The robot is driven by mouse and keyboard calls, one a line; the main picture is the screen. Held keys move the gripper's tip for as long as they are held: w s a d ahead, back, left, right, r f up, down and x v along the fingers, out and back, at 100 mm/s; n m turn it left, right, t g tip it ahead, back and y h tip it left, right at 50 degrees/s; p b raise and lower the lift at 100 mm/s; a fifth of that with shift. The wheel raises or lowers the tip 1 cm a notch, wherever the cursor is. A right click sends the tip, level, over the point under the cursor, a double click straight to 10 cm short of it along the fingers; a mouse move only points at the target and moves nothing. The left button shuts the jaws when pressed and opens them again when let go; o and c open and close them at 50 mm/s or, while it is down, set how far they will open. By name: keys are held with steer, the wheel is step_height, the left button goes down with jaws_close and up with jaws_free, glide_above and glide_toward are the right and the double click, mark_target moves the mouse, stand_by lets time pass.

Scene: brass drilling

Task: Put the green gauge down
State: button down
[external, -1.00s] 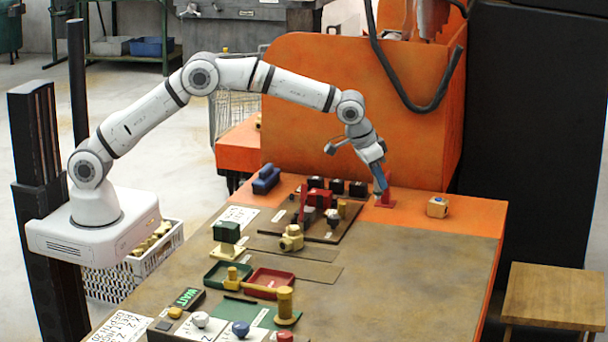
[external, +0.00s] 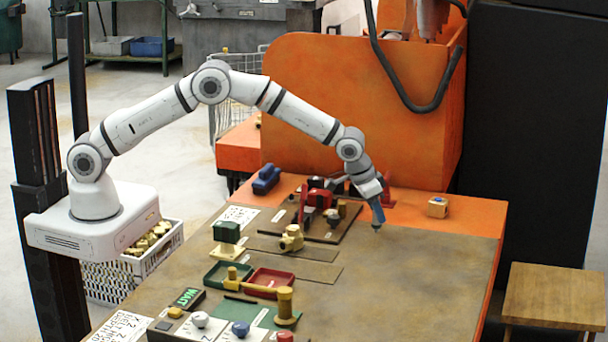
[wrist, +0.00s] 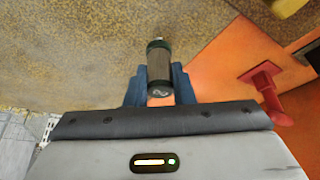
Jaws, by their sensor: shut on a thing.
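The green gauge (wrist: 159,68) is a short dark cylinder with dark green ends and a thin metal tip, seen in the wrist view between the two blue fingers. My gripper (wrist: 160,88) is shut on it. In the external view my gripper (external: 377,215) points down over the brown table top (external: 420,270), right of the dark fixture board. There the gauge is mostly hidden by the fingers, with only a small dark tip showing below. I cannot tell whether that tip touches the table.
A red stand (external: 389,188) is just behind my gripper and also shows at right in the wrist view (wrist: 265,85). Fixtures and a brass part (external: 291,238) stand left. The table's front right is clear.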

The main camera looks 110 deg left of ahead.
steer(key=c, duration=1.2)
jaws_free()
steer(key=shift+f, duration=0.15)
steer(key=shift+c, duration=0.2)
steer(key=shift+r, duration=0.3)
steer(key=b+v, duration=0.2)
steer(key=v, duration=1)
steer(key=s+d+r+m, duration=0.1)
steer(key=s+d+r, duration=0.3)
steer(key=s+d, duration=0.15)
steer(key=s+d+r+m+h, duration=0.1)
steer(key=s+d+r, duration=0.25)
steer(key=s, duration=0.35)
steer(key=s+d+r+m, duration=0.1)
steer(key=s+d+r, duration=0.2)
steer(key=s+d, duration=0.25)
steer(key=s+d+f+m, duration=0.1)
steer(key=s+d, duration=0.3)
steer(key=s, duration=0.9)
steer(key=s+d+f+m+h, duration=0.1)
steer(key=s+d, duration=0.3)
steer(key=s, duration=0.9)
steer(key=shift+f+m+g+h, duration=0.35)
steer(key=shift+f+m, duration=0.25)
steer(key=shift+m, duration=0.3)
